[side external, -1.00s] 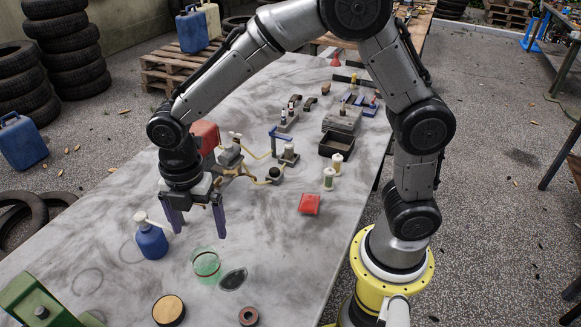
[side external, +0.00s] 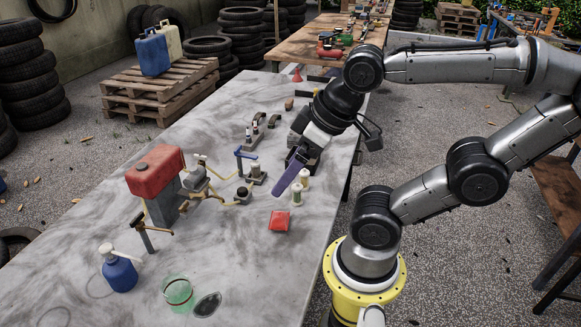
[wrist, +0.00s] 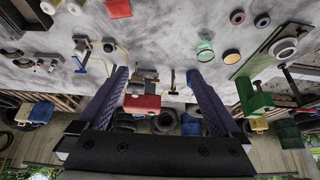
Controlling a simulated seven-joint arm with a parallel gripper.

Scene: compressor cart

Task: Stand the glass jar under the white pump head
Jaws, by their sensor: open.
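The green-tinted glass jar (side external: 177,291) stands open and upright on the grey table near the front. The white pump head (side external: 107,249) tops a blue bottle (side external: 120,273) behind and left of the jar. The jar is beside the bottle, apart from it. My gripper (side external: 290,172) is well away from both, tilted above the table's far right part, by two small white-capped bottles (side external: 300,187). In the wrist view my gripper (wrist: 158,72) has its purple fingers spread with nothing held. A green round shape (wrist: 205,50) there looks like the jar; I cannot make out the pump head.
A dark oval disc (side external: 207,305) lies right of the jar. A red tank (side external: 155,171) on a stand with yellow hoses rises mid-table, left of my gripper. A small red block (side external: 280,220) lies near the right edge.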

